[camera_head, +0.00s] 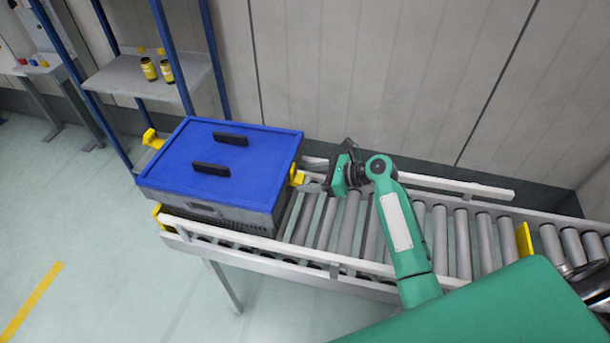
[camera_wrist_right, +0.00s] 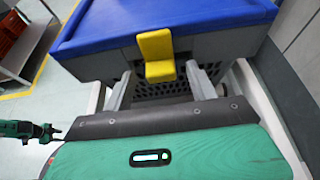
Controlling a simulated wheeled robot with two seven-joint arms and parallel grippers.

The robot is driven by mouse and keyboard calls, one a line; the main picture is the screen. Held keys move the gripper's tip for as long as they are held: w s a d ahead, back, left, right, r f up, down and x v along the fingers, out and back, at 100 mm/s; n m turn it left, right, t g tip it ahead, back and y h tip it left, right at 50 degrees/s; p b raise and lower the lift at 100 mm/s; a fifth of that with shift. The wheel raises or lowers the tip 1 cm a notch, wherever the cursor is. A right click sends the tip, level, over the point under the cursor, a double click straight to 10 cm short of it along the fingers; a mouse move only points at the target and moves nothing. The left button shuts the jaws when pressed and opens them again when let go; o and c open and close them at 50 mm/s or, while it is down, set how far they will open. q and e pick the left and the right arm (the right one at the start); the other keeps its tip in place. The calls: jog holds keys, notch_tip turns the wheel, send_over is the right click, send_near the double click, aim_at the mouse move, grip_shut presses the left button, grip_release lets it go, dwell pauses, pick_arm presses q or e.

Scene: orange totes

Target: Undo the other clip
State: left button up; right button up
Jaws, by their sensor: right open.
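A grey crate (camera_head: 245,217) with a blue lid (camera_head: 250,155) sits on the left end of the roller conveyor. One yellow clip (camera_head: 297,176) is on its right end, and another (camera_head: 152,139) sticks out at its left end. My right gripper (camera_head: 330,175) is just right of the right-end clip. In the right wrist view, the fingers of this gripper (camera_wrist_right: 159,90) are open and apart, with the yellow clip (camera_wrist_right: 156,50) ahead, centred between them at the lid's edge. A green arm with a dark gripper (camera_wrist_right: 50,133), likely my left, shows small at that view's left edge; its jaws are unclear.
The conveyor (camera_head: 465,240) has bare rollers to the right, with a yellow stop (camera_head: 525,238) on it. The wall stands close behind. A blue-framed shelf (camera_head: 150,80) with two dark-and-yellow jars (camera_head: 158,69) is at the back left. Open floor lies at the front left.

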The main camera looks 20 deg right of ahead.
jog(key=shift+w+a+f, duration=0.2)
jog(key=shift+w+a, duration=0.05)
jog(key=shift+a, duration=0.2)
jog(key=shift+w+a+f, duration=0.25)
pick_arm(q)
jog(key=shift+w+d+r, duration=0.1)
jog(key=shift+d+r, duration=0.05)
